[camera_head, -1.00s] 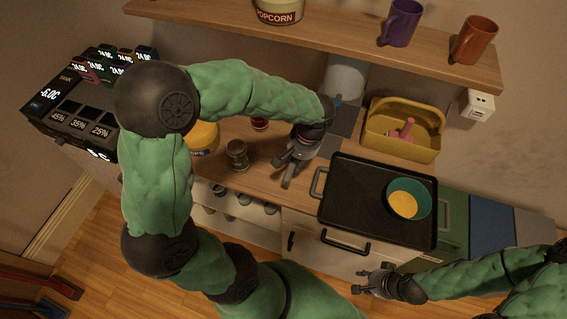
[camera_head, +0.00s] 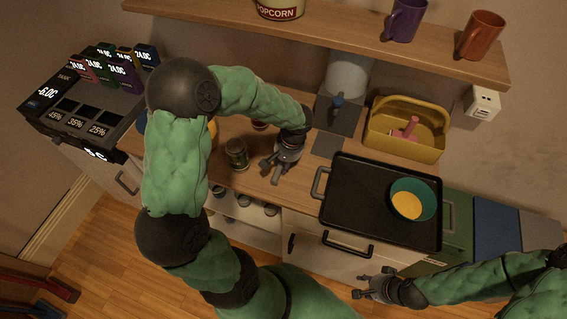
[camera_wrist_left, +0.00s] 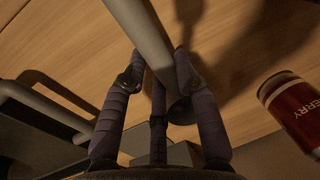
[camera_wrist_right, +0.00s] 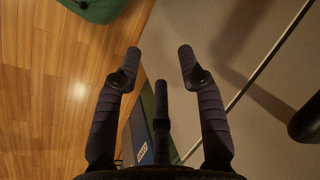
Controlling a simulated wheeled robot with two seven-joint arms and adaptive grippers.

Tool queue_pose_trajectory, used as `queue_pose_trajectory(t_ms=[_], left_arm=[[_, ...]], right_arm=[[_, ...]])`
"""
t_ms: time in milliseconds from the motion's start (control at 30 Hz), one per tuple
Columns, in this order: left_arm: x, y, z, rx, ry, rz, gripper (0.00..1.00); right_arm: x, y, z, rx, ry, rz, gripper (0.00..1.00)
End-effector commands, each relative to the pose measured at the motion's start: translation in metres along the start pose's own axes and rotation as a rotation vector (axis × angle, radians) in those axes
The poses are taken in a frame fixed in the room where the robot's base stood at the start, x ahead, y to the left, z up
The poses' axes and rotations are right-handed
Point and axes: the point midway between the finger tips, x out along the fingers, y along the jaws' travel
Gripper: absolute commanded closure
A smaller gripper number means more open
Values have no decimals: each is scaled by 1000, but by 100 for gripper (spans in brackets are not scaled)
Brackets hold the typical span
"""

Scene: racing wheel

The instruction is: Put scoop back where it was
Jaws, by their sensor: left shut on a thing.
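My left gripper (camera_head: 277,168) is over the counter between the jar and the black tray. In the left wrist view my left gripper (camera_wrist_left: 157,75) is shut on a grey rod-like thing (camera_wrist_left: 150,45), which looks like the scoop's handle. The rest of the scoop cannot be made out, and in the head view the gripper and arm hide it. My right gripper (camera_head: 368,286) is in front of the counter, below the tray. It also shows in the right wrist view (camera_wrist_right: 160,62), with its fingers apart and nothing between them.
A black tray (camera_head: 350,200) holds a teal bowl (camera_head: 428,190) with yellow contents. A grey dispenser (camera_head: 346,75) and a yellow caddy (camera_head: 405,145) stand behind. A jar (camera_head: 237,155) and a red can (camera_wrist_left: 298,108) are near the left gripper. A shelf (camera_head: 330,25) overhangs the back.

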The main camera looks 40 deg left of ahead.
Motion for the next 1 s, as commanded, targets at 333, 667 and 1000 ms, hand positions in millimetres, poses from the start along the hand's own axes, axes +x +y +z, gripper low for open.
queue_pose_trajectory(t_ms=[333, 667, 1000], left_arm=[[2, 0, 0, 0, 0, 0, 56], [2, 0, 0, 0, 0, 0, 46], [-33, -1, -1, 0, 4, 0, 46]], right_arm=[[2, 1, 0, 0, 0, 0, 60], [2, 1, 0, 0, 0, 0, 60], [-9, -3, 0, 0, 0, 0, 60]])
